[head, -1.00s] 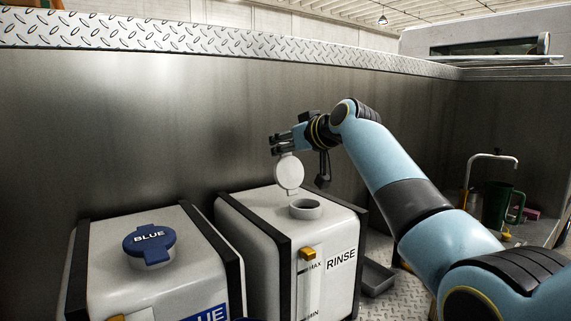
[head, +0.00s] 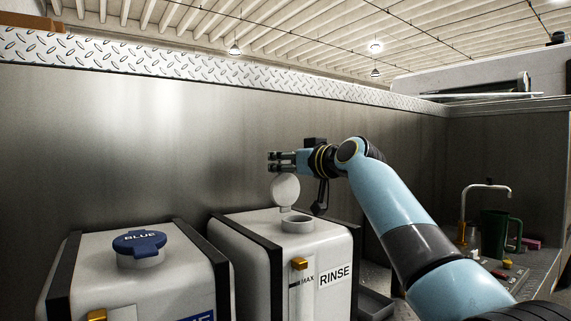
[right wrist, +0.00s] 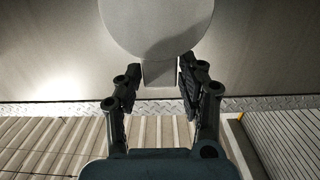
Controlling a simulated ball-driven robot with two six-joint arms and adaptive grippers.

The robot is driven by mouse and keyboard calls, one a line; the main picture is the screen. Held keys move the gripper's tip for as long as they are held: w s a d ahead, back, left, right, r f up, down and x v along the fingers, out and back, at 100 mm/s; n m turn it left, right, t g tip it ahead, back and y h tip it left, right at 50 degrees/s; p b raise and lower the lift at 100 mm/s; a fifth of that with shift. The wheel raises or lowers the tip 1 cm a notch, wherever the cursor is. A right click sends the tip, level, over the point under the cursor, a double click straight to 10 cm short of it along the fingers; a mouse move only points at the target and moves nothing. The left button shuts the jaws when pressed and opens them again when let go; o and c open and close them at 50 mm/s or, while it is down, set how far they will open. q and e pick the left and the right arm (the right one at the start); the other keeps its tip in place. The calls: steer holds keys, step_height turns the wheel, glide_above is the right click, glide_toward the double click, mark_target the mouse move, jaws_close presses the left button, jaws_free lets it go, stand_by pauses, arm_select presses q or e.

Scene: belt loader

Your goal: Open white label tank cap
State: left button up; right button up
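The white-label RINSE tank (head: 250,238) stands in the middle of the head view. Its round white cap (head: 285,191) is swung up on edge beside the filler neck (head: 297,224), and the neck's opening shows. My right gripper (head: 277,161) is just above the raised cap. In the right wrist view, the fingers (right wrist: 158,80) are apart, on either side of the tab of the cap (right wrist: 157,25), with gaps showing at both sides. My left gripper is in neither view.
The BLUE tank (head: 135,280) stands to the left with its blue cap (head: 139,242) shut. A metal wall (head: 130,150) rises behind both tanks. At the right are a green jug (head: 494,232) and a faucet (head: 487,187) on a counter.

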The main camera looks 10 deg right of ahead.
steer(key=shift+o, duration=1)
steer(key=v, duration=1.2)
